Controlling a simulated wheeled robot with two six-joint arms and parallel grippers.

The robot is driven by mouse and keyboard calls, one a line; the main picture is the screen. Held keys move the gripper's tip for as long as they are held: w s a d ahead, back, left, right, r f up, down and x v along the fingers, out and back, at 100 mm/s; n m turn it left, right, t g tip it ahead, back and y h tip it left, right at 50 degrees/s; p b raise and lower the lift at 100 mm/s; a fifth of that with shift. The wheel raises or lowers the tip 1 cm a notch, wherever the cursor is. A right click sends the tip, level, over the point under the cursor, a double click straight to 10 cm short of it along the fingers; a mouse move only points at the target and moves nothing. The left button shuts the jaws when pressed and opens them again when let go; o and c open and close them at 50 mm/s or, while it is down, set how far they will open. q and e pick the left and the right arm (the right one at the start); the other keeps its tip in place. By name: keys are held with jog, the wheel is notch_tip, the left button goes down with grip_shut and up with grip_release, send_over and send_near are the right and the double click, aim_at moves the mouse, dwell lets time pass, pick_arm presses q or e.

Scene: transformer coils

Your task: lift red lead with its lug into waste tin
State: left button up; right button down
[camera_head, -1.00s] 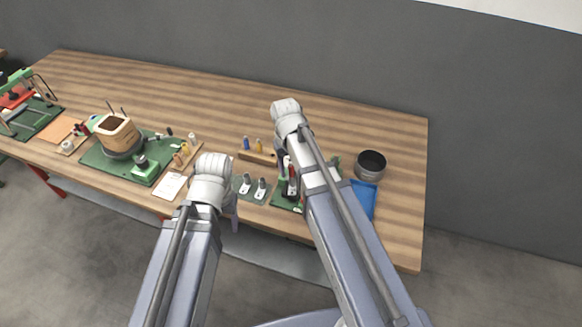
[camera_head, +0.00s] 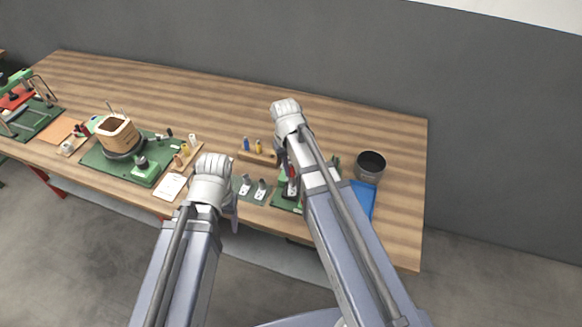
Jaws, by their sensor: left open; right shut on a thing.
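The red lead (camera_head: 291,170) shows as a small red piece at the green fixture, just under my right wrist; its lug cannot be made out. My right gripper (camera_head: 282,160) points down beside it, mostly hidden by my own arm, and is shut on what appears to be the red lead. My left gripper (camera_head: 235,220) is open and empty, near the front edge of the table, left of the fixture. The waste tin (camera_head: 369,168), a round dark metal can with an open top, stands to the right of my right arm.
A coil (camera_head: 118,137) stands on a green board at the left. The back of the wooden table (camera_head: 220,95) is clear.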

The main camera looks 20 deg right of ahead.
jog(key=shift+r+p, duration=5.25)
jog(key=shift+r, duration=0.25)
jog(key=shift+f, duration=0.1)
